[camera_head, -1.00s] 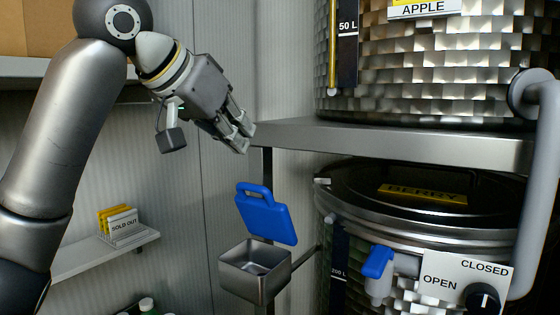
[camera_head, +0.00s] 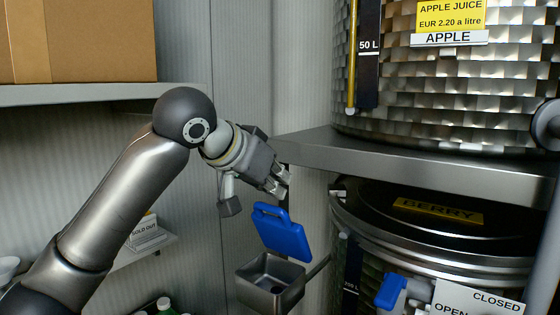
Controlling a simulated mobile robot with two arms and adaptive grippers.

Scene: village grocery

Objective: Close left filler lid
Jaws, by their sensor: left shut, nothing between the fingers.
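The left filler is an open metal box (camera_head: 272,290) low in the middle of the view, at the left of the berry tank. Its blue lid (camera_head: 282,233), with a loop handle at its upper left, stands raised above the box. My left gripper (camera_head: 281,182) is shut and empty. Its fingertips point down and right, just above the lid's handle in the picture; I cannot tell whether they touch it. My right gripper is not in view.
A berry tank (camera_head: 430,215) stands right of the filler, with a blue tap (camera_head: 391,291) in front. A metal shelf (camera_head: 420,163) carries the apple tank (camera_head: 450,80) above. A cardboard box (camera_head: 80,40) sits on the upper left shelf. Bottles (camera_head: 164,305) stand low at left.

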